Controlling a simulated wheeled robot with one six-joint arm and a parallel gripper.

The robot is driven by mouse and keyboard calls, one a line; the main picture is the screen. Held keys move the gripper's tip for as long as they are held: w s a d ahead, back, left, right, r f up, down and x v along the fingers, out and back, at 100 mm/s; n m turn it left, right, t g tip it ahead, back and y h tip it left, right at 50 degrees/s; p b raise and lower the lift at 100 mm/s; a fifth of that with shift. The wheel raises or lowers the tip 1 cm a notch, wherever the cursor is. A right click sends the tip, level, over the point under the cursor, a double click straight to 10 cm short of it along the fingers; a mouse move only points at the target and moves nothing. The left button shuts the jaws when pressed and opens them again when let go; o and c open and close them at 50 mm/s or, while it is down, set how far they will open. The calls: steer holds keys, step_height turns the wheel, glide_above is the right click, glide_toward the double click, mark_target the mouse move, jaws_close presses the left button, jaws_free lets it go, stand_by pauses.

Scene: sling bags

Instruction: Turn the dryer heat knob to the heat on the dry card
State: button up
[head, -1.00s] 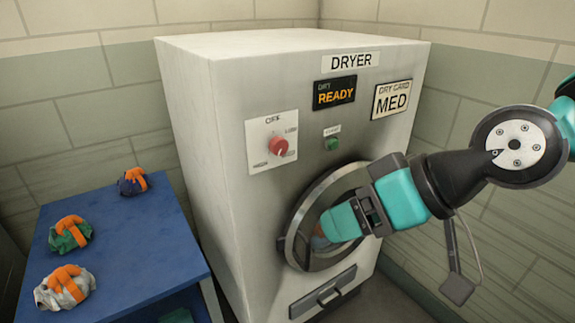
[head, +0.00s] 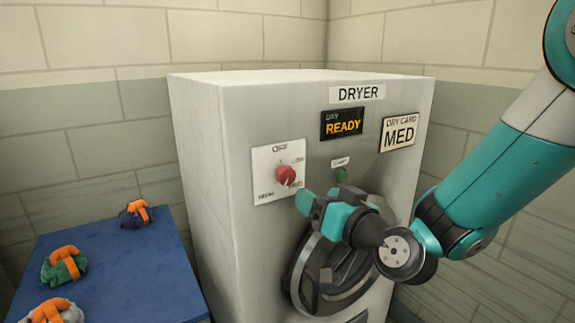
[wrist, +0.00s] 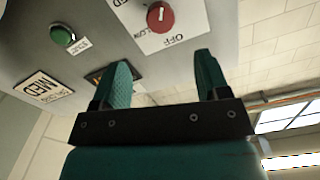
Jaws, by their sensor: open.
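The red heat knob (head: 286,175) sits on a white plate on the dryer front, with OFF at the top, a partly legible label to the right, MED at lower right and HIGH at lower left. Its white mark seems to point down toward MED, but it is small. The dry card (head: 398,133) reads MED. My gripper (head: 319,200) is open and empty, below and right of the knob, not touching it. In the wrist view the knob (wrist: 160,17) is beyond my open fingers (wrist: 162,66), and the dry card (wrist: 43,90) is at left.
The dryer (head: 220,160) has a READY display (head: 342,123) and a green button (head: 341,174) right of the knob. Its round door (head: 300,285) is partly behind my gripper. A blue table (head: 130,260) at left holds orange-strapped bundles. Free space lies before the knob.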

mark_target(288, 179)
steer(key=p+x, duration=0.7)
steer(key=x, duration=0.3)
steer(key=shift+a+r, duration=0.15)
steer(key=shift+a, duration=0.05)
steer(key=shift+p+x, duration=0.45)
steer(key=shift+x, duration=0.3)
steer(key=shift+d, duration=0.1)
steer(key=shift+c, duration=0.5)
steer(key=c, duration=0.8)
steer(key=shift+f, duration=0.2)
steer(key=shift+c, duration=0.2)
